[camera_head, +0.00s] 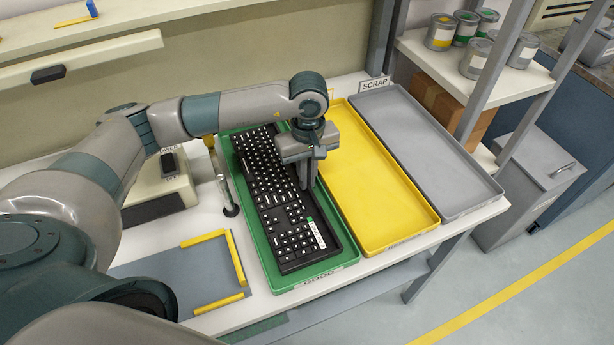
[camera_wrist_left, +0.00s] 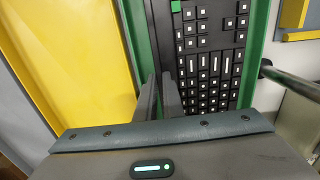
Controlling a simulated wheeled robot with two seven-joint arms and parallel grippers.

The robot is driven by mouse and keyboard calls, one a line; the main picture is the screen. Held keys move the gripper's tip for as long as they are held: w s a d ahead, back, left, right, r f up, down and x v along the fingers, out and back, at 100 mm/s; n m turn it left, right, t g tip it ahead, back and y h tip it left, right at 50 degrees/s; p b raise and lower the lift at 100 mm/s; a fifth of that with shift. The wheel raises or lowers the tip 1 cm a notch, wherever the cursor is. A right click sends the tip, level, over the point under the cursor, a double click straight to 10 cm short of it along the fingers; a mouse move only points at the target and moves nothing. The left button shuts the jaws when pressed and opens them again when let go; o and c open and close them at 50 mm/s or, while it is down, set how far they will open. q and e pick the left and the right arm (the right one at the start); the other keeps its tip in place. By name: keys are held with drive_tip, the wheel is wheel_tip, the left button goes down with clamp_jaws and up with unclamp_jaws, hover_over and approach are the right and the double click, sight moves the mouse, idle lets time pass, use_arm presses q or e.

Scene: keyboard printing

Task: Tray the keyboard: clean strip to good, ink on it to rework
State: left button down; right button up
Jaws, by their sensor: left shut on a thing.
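The black keyboard (camera_head: 285,222) with white-marked keys lies in the green tray (camera_head: 345,262), whose front label reads GOOD. It also shows in the wrist view (camera_wrist_left: 212,60), with the green tray wall (camera_wrist_left: 138,45) beside it. A white strip (camera_head: 316,234) with small dark marks sits near its front right edge, next to a green patch. I cannot tell print from ink there. My left gripper (camera_head: 305,182) points down and is shut on the keyboard's right long edge; its fingers show in the wrist view (camera_wrist_left: 160,98). My right gripper is out of view.
An empty yellow tray (camera_head: 385,190) stands right of the green one. Beyond it is an empty grey tray (camera_head: 440,150) labelled SCRAP. A grey mat (camera_head: 180,275) with yellow corner guides lies at front left. A beige device (camera_head: 158,185) and a thin post stand left of the green tray.

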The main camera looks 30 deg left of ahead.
use_arm(q)
drive_tip(key=shift+a+f+b, duration=0.1)
drive_tip(key=shift+f+b, duration=0.35)
drive_tip(key=shift+b, duration=0.1)
idle(0.5)
drive_tip(key=c, duration=1.9)
unclamp_jaws()
drive_tip(key=shift+c, duration=0.2)
drive_tip(key=shift+o, duration=0.6)
drive_tip(key=shift+f, duration=0.1)
drive_tip(key=shift+r+p, duration=0.4)
drive_tip(key=shift+r, duration=1.25)
drive_tip(key=shift+r+p, duration=0.6)
drive_tip(key=shift+r, duration=1.45)
drive_tip(key=shift+r, duration=0.1)
